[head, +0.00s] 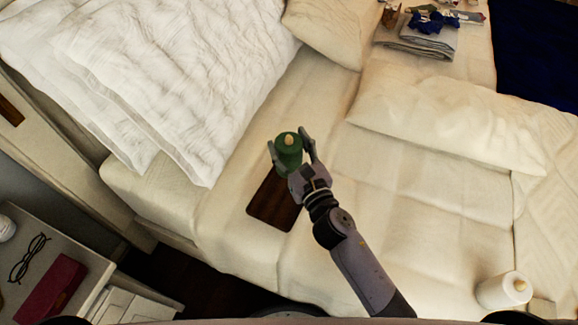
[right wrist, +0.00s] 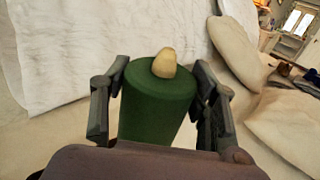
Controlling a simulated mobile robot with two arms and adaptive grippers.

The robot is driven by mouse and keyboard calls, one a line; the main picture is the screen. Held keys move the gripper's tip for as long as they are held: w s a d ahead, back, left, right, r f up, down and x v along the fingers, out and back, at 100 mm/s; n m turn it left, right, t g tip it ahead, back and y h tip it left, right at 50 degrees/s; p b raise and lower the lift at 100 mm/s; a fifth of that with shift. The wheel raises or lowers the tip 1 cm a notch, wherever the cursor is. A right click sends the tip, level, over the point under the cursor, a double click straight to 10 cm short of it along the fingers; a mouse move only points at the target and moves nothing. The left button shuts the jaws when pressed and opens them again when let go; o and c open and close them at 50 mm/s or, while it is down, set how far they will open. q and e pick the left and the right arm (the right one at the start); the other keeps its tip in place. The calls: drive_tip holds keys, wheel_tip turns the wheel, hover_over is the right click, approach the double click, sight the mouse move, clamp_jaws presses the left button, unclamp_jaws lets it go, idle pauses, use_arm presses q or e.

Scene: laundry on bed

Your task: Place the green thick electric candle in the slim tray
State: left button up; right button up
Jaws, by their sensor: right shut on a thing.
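The green thick candle (head: 288,152) has a pale flame tip and stands upright between the fingers of my right gripper (head: 291,150), which is shut on it. In the right wrist view the candle (right wrist: 156,100) sits between both fingers. The slim tray (head: 273,204) is a dark brown wooden rectangle lying on the bed, below the candle in the head view. The candle and gripper cover its upper end. I cannot tell whether the candle touches the tray. My left gripper is not in view.
A white candle (head: 503,290) is on the bed at the lower right. A white duvet (head: 180,75) and pillows (head: 440,115) lie around. Folded grey cloth (head: 418,38) and small items are at the top. A side table with glasses (head: 28,258) and a red case (head: 52,290) is at left.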

drive_tip(key=shift+f+b, duration=1.3)
drive_tip(key=shift+f, duration=1.7)
drive_tip(key=shift+f, duration=0.2)
drive_tip(key=o, duration=1.3)
drive_tip(key=shift+c, duration=0.2)
drive_tip(key=shift+r, duration=0.1)
